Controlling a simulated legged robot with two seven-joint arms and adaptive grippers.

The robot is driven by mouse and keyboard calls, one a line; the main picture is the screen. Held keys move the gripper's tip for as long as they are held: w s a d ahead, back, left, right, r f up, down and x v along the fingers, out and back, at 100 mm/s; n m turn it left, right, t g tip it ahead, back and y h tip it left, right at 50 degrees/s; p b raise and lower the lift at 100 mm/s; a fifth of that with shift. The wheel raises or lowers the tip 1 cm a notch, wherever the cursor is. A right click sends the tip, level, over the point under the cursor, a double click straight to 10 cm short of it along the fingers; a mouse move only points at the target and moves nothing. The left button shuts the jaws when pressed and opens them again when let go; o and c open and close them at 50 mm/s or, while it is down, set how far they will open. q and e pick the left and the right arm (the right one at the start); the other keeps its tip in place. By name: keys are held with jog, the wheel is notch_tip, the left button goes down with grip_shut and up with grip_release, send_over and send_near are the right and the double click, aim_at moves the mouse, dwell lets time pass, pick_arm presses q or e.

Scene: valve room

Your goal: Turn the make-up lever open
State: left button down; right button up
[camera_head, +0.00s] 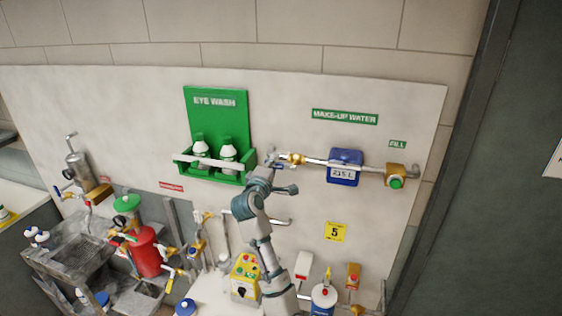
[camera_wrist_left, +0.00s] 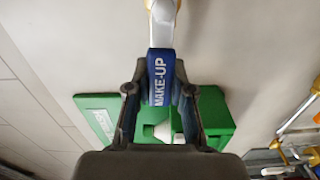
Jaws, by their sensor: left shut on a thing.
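The make-up lever (camera_wrist_left: 162,78) has a blue grip lettered MAKE-UP, seen close up between the fingers in the left wrist view. Its metal end runs up to a brass fitting at the top edge. My left gripper (camera_wrist_left: 159,88) is shut on the blue grip, one finger on each side. In the head view my left gripper (camera_head: 272,168) is at the left end of the make-up water pipe (camera_head: 314,161), just right of the eye wash station, and mostly hides the lever. The brass valve (camera_head: 292,158) shows beside it. My right gripper is not in view.
The green eye wash station (camera_head: 216,110) with two bottles is close to the left of my gripper. A blue meter reading 215 L (camera_head: 344,167) and a brass fill valve (camera_head: 396,177) sit along the pipe to the right. Several containers stand below, including a red one (camera_head: 145,253).

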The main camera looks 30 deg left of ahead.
pick_arm(q)
jog(key=shift+f, duration=0.3)
jog(key=shift+f+n, duration=0.15)
jog(key=shift+n, duration=0.25)
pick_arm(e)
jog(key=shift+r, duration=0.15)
pick_arm(q)
jog(key=shift+a+f, duration=0.1)
jog(key=shift+f, duration=0.1)
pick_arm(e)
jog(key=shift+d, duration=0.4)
pick_arm(q)
jog(key=c, duration=1)
grip_release()
jog(key=shift+s+r, duration=0.1)
jog(key=shift+r, duration=0.1)
jog(key=shift+s, duration=0.35)
jog(key=v, duration=1.1)
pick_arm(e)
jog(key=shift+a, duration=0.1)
